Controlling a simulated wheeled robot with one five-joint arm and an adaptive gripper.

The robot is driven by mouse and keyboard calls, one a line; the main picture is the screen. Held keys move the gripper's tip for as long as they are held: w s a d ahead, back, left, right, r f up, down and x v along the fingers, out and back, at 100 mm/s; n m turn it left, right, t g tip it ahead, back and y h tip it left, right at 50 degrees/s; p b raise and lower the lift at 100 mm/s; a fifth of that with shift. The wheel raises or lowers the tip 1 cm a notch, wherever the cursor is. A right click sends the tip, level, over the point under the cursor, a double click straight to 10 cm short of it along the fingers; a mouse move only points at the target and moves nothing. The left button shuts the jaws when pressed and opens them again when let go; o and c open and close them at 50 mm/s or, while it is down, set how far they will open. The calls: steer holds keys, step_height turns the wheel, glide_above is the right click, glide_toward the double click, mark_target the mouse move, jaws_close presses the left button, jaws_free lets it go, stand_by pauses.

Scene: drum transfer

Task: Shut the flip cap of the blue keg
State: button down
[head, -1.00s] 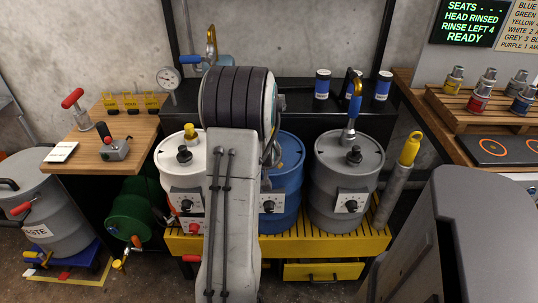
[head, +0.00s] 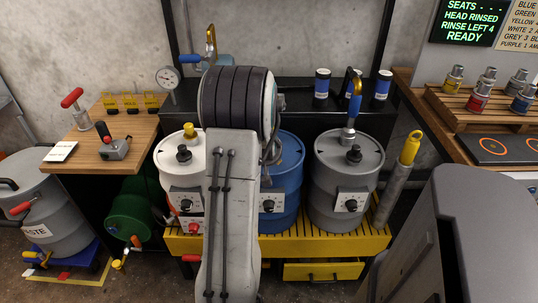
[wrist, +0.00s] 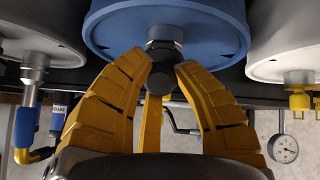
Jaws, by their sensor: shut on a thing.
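The blue keg (head: 284,190) stands in the middle of the yellow rack, partly hidden behind my arm in the head view. It fills the upper middle of the wrist view (wrist: 165,25), which appears upside down. A metal neck on it carries a black flip cap (wrist: 159,80). My gripper (wrist: 161,72) has its yellow fingers closed in on the black cap, one on each side, with another behind. The cap's hinge and exact angle are hidden. In the head view my fingers are hidden behind my arm.
A white keg (head: 171,165) stands left of the blue keg and a grey keg (head: 335,205) right of it, on the yellow rack (head: 330,248). A blue-handled coupler (head: 352,110) rises from the grey keg. A gauge (head: 168,78) stands behind, left.

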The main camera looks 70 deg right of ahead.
steer(key=shift+w+d+r+y, duration=0.1)
steer(key=shift+d+y, duration=0.1)
steer(key=shift+y, duration=0.3)
steer(key=c, duration=1)
jaws_free()
steer(key=shift+o, duration=0.2)
steer(key=v, duration=1.2)
